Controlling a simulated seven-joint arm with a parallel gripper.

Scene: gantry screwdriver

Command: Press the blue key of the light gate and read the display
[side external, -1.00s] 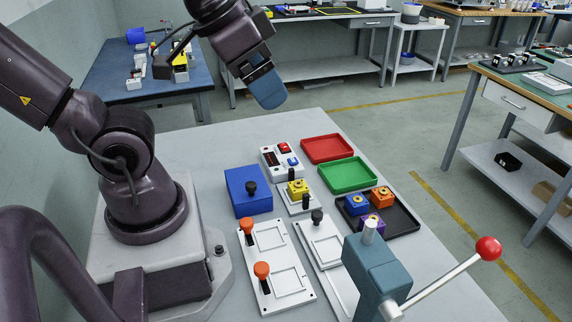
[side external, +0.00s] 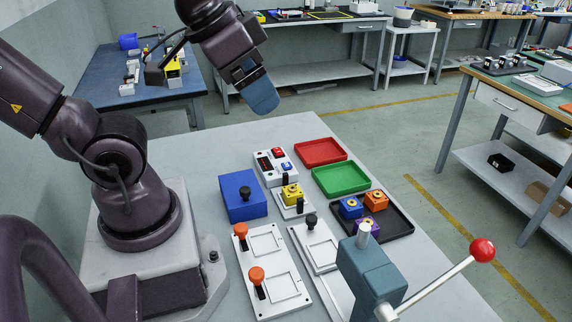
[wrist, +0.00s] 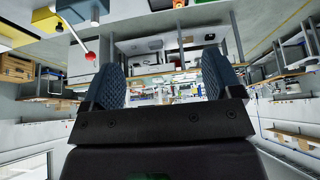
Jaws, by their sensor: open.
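The light gate (side external: 275,168) is a white box on the grey table, seen in the side external view. It has a dark display (side external: 264,163) on its left, a red key (side external: 278,153) and a blue key (side external: 286,166). The display is too small to read. My gripper (side external: 262,97) is raised above and behind the light gate, apart from it. In the wrist view my gripper (wrist: 164,85) has its two dark ribbed fingers wide apart with nothing between them. The light gate is not clearly visible in the wrist view.
A yellow block (side external: 291,191) on a white stand and a blue box (side external: 242,196) stand close in front of the light gate. A red tray (side external: 320,151) and a green tray (side external: 341,178) lie to its right. A lever with a red knob (side external: 482,250) rises at the front right.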

